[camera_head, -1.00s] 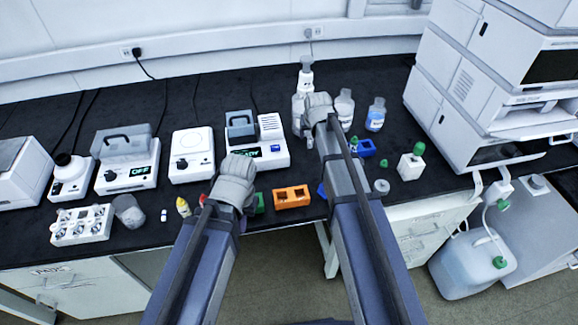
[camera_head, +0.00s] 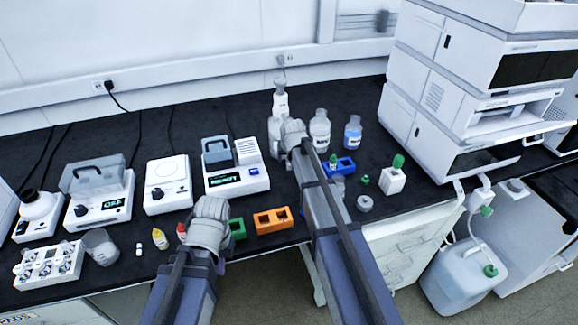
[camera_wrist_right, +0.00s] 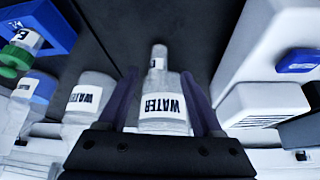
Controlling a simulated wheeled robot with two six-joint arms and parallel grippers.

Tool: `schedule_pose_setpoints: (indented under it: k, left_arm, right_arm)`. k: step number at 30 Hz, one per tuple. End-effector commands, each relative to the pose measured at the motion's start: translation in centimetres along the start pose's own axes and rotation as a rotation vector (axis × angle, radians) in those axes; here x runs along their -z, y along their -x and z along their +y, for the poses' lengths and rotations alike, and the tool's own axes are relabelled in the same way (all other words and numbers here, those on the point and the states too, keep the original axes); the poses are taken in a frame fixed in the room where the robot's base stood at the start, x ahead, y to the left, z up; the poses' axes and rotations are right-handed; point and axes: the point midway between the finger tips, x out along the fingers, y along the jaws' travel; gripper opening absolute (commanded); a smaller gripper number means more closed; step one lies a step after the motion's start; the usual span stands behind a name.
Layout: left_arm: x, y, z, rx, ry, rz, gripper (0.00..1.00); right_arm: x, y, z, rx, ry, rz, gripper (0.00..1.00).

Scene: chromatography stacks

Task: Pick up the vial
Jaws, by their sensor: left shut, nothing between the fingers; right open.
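A small vial with a green cap (camera_wrist_right: 15,57) stands at the blue rack (camera_wrist_right: 45,20) at the upper left of the right wrist view. In the head view a green cap (camera_head: 333,158) shows at that blue rack (camera_head: 345,167), right of my right gripper (camera_head: 290,133). My right gripper is open, its two purple fingers (camera_wrist_right: 162,80) on either side of a water bottle (camera_wrist_right: 163,105); I cannot tell whether they touch it. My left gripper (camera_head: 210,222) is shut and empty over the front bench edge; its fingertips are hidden.
An orange rack (camera_head: 272,220) and a green rack (camera_head: 238,228) lie right of my left gripper. Bottles, including a blue-liquid one (camera_head: 352,133), stand behind the blue rack. A white instrument stack (camera_head: 440,90) bounds the right; a READY device (camera_head: 236,180) stands left.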

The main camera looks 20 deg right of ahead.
Motion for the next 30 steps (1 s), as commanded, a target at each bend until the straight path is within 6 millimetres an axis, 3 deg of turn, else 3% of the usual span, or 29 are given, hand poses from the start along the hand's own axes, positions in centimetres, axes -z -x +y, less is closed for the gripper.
schedule_pose_setpoints:
  k: [1,8,17,30]
  left_arm:
    - [0.1,-1.1,0.1,0.0,0.0,0.0,0.0]
    - [0.2,-3.7,0.3,0.0,0.0,0.0,0.0]
    - [0.2,-3.7,0.3,0.0,-0.001,0.0,0.0]
    - [0.2,-3.7,0.3,0.0,0.0,0.0,0.0]
  right_arm:
    - [-0.2,-1.1,0.1,0.0,0.0,0.0,0.67]
    - [-0.2,-4.1,0.2,0.0,0.0,0.0,0.67]
    - [-0.1,-4.2,0.2,0.0,0.0,0.0,0.67]
    - [-0.1,-4.2,0.2,0.0,0.0,0.0,0.18]
